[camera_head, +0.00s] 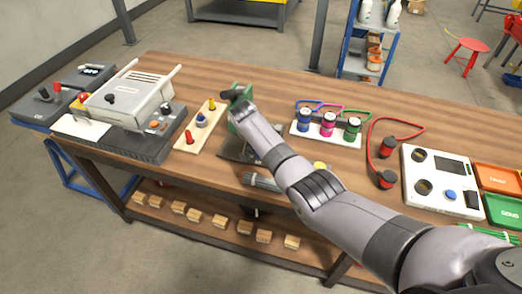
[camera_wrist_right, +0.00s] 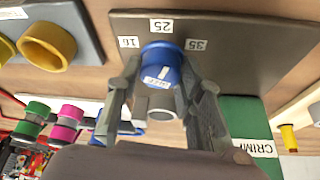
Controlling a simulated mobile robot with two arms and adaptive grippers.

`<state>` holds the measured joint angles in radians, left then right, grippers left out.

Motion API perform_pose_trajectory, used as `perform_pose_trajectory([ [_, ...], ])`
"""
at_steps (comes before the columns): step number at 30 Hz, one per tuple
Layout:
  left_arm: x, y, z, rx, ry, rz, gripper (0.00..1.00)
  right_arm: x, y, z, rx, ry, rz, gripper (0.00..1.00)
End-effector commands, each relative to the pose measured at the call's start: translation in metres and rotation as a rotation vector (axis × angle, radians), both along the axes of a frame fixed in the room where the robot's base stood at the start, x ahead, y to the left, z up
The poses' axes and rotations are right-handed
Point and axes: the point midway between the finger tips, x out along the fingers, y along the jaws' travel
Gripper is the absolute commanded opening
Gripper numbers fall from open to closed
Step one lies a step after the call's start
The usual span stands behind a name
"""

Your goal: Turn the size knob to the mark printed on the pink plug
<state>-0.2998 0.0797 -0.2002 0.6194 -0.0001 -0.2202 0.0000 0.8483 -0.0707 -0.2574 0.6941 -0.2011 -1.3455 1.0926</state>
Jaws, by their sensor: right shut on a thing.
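The blue size knob (camera_wrist_right: 161,62) sits on a dark panel (camera_wrist_right: 230,30) with labels 16, 25 and 35 around it. My right gripper (camera_wrist_right: 160,82) is shut on the knob, one finger on each side. The knob carries a white label; which mark it points to is not clear. The pink plug also shows in the wrist view (camera_wrist_right: 69,115).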

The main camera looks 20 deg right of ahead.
Motion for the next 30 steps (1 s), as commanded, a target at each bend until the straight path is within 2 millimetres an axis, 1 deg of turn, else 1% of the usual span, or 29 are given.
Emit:
perform_pose_trajectory([
  [1,0.000,0.000,-0.012,0.000,0.000,0.000,0.62,0.002,0.002,-0.004,0.002,-0.002,-0.044,0.06],
  [8,0.000,0.000,-0.045,0.000,0.000,0.000,0.62,0.003,0.002,-0.007,0.002,-0.003,-0.263,0.06],
  [18,0.000,0.000,-0.103,0.000,0.000,0.000,0.62,0.004,0.002,-0.007,0.002,-0.004,-0.530,0.06],
  [24,0.000,0.000,-0.125,0.000,-0.001,0.000,0.62,0.004,0.002,-0.004,0.001,-0.004,-0.627,0.06],
  [30,0.000,0.000,-0.136,0.000,-0.001,0.000,0.62,0.004,0.001,-0.002,0.001,-0.003,-0.681,0.06],
])
